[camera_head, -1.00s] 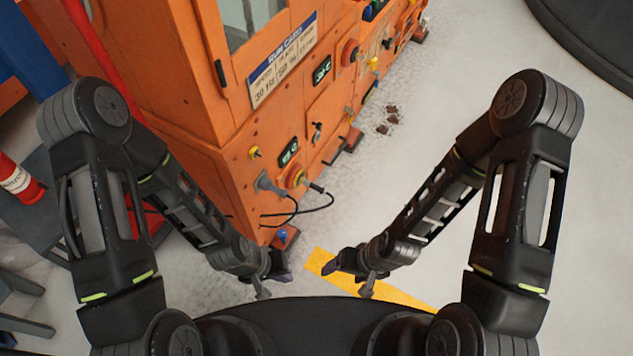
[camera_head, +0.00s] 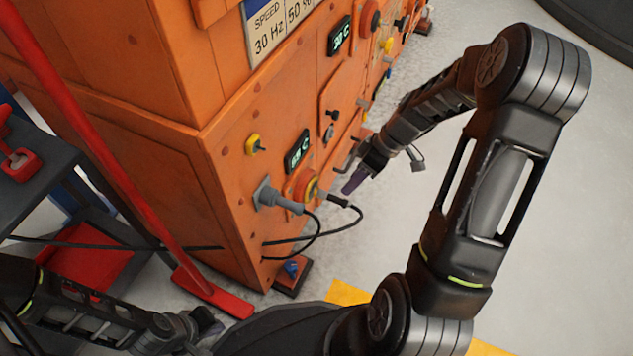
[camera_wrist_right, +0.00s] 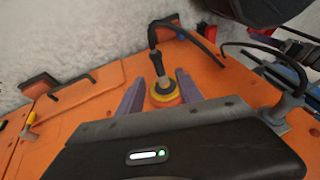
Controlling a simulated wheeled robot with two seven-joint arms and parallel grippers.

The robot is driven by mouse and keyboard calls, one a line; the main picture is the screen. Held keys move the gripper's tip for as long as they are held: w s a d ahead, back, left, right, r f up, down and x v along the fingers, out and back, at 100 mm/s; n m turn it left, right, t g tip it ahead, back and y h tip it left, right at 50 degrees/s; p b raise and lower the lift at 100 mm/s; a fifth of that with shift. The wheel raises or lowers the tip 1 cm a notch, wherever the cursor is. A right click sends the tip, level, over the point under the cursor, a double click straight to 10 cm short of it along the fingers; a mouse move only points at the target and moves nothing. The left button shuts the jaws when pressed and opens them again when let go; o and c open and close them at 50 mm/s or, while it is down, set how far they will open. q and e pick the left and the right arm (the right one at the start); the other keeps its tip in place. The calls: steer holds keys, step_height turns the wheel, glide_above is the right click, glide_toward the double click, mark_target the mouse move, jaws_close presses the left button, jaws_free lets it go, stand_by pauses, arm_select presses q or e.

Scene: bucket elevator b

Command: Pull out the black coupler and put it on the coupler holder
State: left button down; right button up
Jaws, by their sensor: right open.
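The black coupler (camera_head: 338,200) is plugged into a red and yellow ringed socket (camera_head: 304,186) on the orange machine, with a black cable trailing from it. In the right wrist view the coupler (camera_wrist_right: 159,66) shows between the purple fingers of my right gripper (camera_wrist_right: 159,92), which is open with a finger on each side. In the head view my right gripper (camera_head: 354,178) is just right of the coupler. My left gripper (camera_head: 207,325) is low at the left, away from the machine; its opening is unclear. I cannot identify the coupler holder.
A grey coupler (camera_head: 281,202) is plugged in left of the black one, with its own cable. Knobs and displays cover the orange machine (camera_head: 180,165). A red pole (camera_head: 110,160) leans at the left beside a dark cart (camera_head: 35,180). Floor at right is clear.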

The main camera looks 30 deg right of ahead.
mark_target(336, 197)
arm_select(q)
steer(key=shift+w+a+f, duration=0.15)
steer(key=shift+f, duration=0.05)
arm_select(e)
steer(key=shift+w+d+r, duration=0.1)
steer(key=shift+w+r, duration=0.05)
steer(key=shift+w, duration=0.15)
steer(key=shift+b+x, duration=1.35)
steer(key=shift+x, duration=2.6)
arm_select(q)
steer(key=f, duration=0.3)
steer(key=shift+w+f, duration=0.1)
steer(key=shift+w, duration=0.15)
arm_select(e)
steer(key=shift+c, duration=0.5)
jaws_close()
